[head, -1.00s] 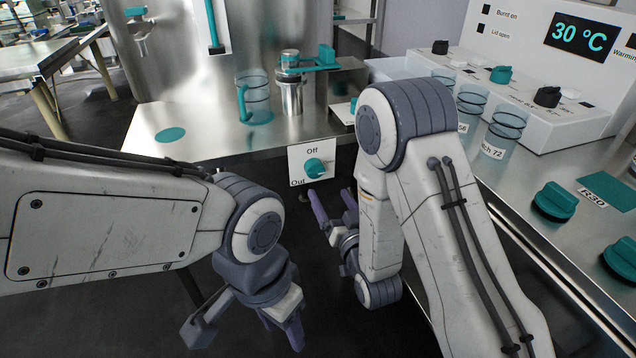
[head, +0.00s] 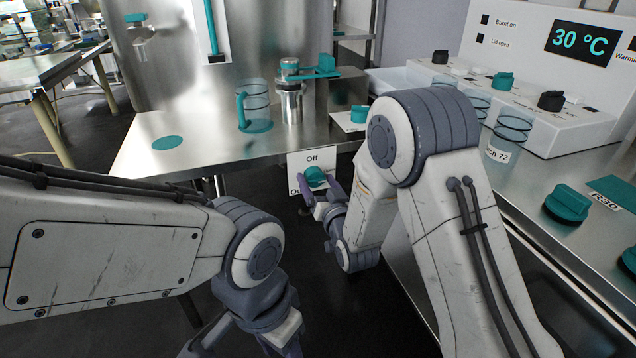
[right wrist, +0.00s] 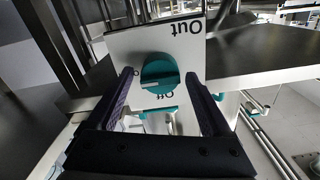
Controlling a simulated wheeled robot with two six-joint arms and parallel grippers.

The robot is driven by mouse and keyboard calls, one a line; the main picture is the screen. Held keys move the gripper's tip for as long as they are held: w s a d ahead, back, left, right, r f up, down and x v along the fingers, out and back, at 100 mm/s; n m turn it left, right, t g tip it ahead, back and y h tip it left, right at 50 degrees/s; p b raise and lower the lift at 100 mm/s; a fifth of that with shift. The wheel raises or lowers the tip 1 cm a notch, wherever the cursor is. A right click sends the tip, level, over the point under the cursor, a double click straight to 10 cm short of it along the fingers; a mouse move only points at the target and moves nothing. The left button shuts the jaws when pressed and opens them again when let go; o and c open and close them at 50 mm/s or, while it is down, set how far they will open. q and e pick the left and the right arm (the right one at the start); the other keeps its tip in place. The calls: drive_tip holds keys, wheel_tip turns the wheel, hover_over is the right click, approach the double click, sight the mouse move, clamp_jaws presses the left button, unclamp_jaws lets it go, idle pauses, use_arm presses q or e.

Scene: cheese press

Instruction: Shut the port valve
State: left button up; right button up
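A teal knob (head: 315,177) sits on a white plate (head: 297,162) marked "Off" and "Out", at the front edge of the steel bench. My right gripper (head: 320,187) is open at the knob, its purple fingers apart. In the right wrist view the knob (right wrist: 160,74) lies between and ahead of the two fingertips (right wrist: 160,85), with space on both sides. There the plate appears upside down, and a pale mark shows on the knob's left part. My left gripper is low at the bottom edge of the head view, its fingers cut off.
The steel bench (head: 200,158) carries a clear teal-handled jug (head: 255,106), a metal cylinder with a teal lever (head: 292,100) and another teal knob (head: 359,114). The right counter holds clear beakers (head: 508,135) and a teal dial (head: 567,203). Dark floor lies below the plate.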

drive_tip(key=c, duration=1.1)
drive_tip(key=shift+n, duration=0.4)
drive_tip(key=n, duration=0.4)
drive_tip(key=shift+b, duration=0.35)
drive_tip(key=n, duration=0.4)
drive_tip(key=n+b, duration=0.1)
drive_tip(key=n, duration=0.4)
drive_tip(key=shift+a, duration=0.1)
drive_tip(key=shift+f+n, duration=0.1)
drive_tip(key=shift+n, duration=1.9)
